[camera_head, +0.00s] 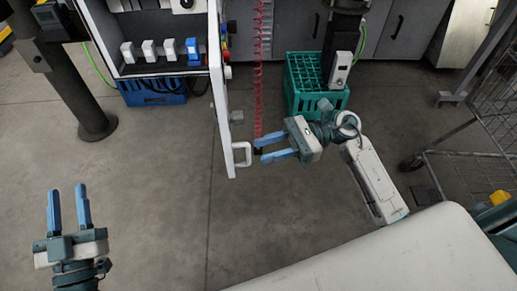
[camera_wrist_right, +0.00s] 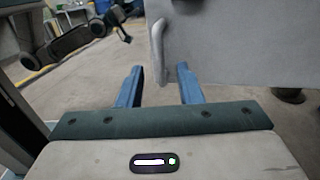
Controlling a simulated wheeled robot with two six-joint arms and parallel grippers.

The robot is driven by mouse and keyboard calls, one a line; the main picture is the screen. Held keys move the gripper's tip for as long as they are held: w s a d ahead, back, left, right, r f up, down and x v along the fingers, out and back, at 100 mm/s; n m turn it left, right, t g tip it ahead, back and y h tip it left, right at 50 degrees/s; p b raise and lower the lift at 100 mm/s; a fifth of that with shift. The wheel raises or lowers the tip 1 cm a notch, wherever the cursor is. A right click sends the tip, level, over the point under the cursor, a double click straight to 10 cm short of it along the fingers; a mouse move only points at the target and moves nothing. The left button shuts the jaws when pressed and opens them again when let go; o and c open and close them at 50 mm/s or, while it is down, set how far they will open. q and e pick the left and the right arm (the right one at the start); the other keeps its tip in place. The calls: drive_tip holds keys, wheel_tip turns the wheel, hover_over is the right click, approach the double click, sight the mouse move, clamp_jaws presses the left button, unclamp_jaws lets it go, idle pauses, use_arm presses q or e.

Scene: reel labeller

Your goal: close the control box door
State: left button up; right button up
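The control box (camera_head: 117,40) stands at the upper left of the head view, its inside with several switches exposed. Its white door (camera_head: 219,110) stands open, seen nearly edge-on, and shows as a grey panel (camera_wrist_right: 240,45) in the right wrist view. The door's handle (camera_head: 241,154) is a white bar near the lower end; it also shows in the right wrist view (camera_wrist_right: 157,50). My right gripper (camera_head: 260,150) is open with its blue fingertips just right of the handle. In the wrist view the handle's lower end lies between the fingers (camera_wrist_right: 160,75). My left gripper (camera_head: 67,198) is open and empty at lower left.
A teal crate (camera_head: 303,100) stands on the floor behind my right arm, and a blue crate (camera_head: 150,92) under the box. A red coiled cable (camera_head: 258,70) hangs right of the door. A wire cart (camera_head: 470,150) is at right.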

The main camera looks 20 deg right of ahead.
drive_tip(key=shift+a, duration=1.35)
clamp_jaws()
